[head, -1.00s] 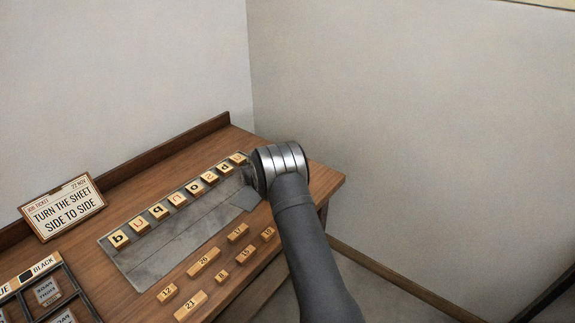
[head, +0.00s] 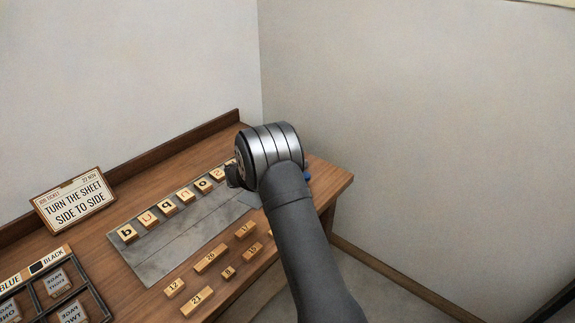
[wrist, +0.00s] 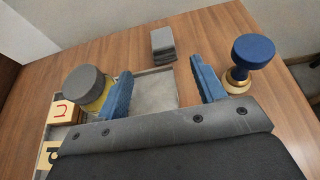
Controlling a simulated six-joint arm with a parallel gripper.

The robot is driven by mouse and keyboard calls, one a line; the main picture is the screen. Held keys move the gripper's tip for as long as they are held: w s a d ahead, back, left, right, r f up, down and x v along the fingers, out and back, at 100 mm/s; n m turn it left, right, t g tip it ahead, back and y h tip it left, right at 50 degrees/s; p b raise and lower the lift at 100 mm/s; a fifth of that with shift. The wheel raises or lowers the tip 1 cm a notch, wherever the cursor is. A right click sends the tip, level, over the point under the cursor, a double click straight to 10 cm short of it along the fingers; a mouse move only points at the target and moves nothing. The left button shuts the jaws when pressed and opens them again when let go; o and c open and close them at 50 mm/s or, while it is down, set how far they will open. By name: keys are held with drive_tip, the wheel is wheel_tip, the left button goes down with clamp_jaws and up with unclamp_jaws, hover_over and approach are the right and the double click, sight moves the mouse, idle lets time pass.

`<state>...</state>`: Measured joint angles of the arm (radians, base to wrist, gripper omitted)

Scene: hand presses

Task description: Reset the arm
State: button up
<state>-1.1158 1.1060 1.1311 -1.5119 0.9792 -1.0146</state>
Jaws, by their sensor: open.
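My gripper (wrist: 160,92) shows in the wrist view with its two blue fingers spread wide and nothing between them. In the head view my arm hides the gripper. The fingers are over the right end of the grey metal tray (head: 155,266). A round grey-topped tool (wrist: 84,86) stands beside the left finger in the wrist view; I cannot tell if they touch.
A row of letter blocks (head: 165,208) lies along the tray's back edge. Several numbered blocks (head: 211,258) lie in front. A small grey block stack (wrist: 163,44) stands beyond the fingers. A job ticket (head: 74,201) and a compartmented case (head: 44,287) are at left.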

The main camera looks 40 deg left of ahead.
drive_tip(key=shift+s+r, duration=0.25)
drive_tip(key=shift+s, duration=0.4)
drive_tip(key=x, duration=1.2)
drive_tip(key=shift+f, duration=0.15)
wheel_tip(320, 180, up, 2)
drive_tip(key=shift+r, duration=0.95)
